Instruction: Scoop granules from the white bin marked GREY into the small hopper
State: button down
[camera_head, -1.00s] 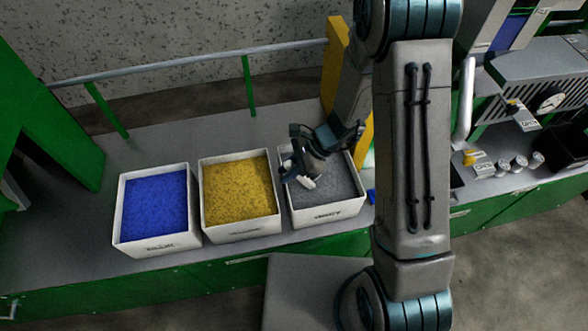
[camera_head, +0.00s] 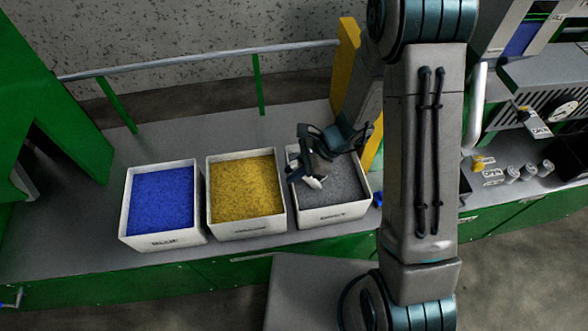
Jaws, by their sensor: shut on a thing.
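The white bin marked GREY (camera_head: 334,215) stands on the bench, third in a row of bins, and holds grey granules (camera_head: 345,184). My gripper (camera_head: 306,178) is over the left part of this bin, pointing down. It is shut on a small whitish thing, probably the scoop (camera_head: 314,183), of which only a little shows low over the granules. I cannot tell whether it touches them or carries any. The small hopper cannot be made out; my arm covers part of the bench to the right of the bin.
A bin of blue granules (camera_head: 163,241) and a bin of yellow granules (camera_head: 246,231) stand close on the left. A rail (camera_head: 200,61) runs behind. A yellow post (camera_head: 345,65) rises behind the grey bin. Machinery with a gauge (camera_head: 562,110) stands right.

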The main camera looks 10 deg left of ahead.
jog(key=shift+r, duration=0.1)
jog(key=w+d+r+y+p, duration=0.1)
jog(key=d+r+p, duration=0.3)
jog(key=r, duration=0.5)
jog(key=w+d+r+g+y+p, duration=0.1)
jog(key=d+r+y+p, duration=0.3)
jog(key=r+p, duration=0.4)
jog(key=shift+w+d+r+g, duration=0.2)
jog(key=shift+r+g, duration=0.1)
jog(key=shift+r, duration=1)
dwell(0.3)
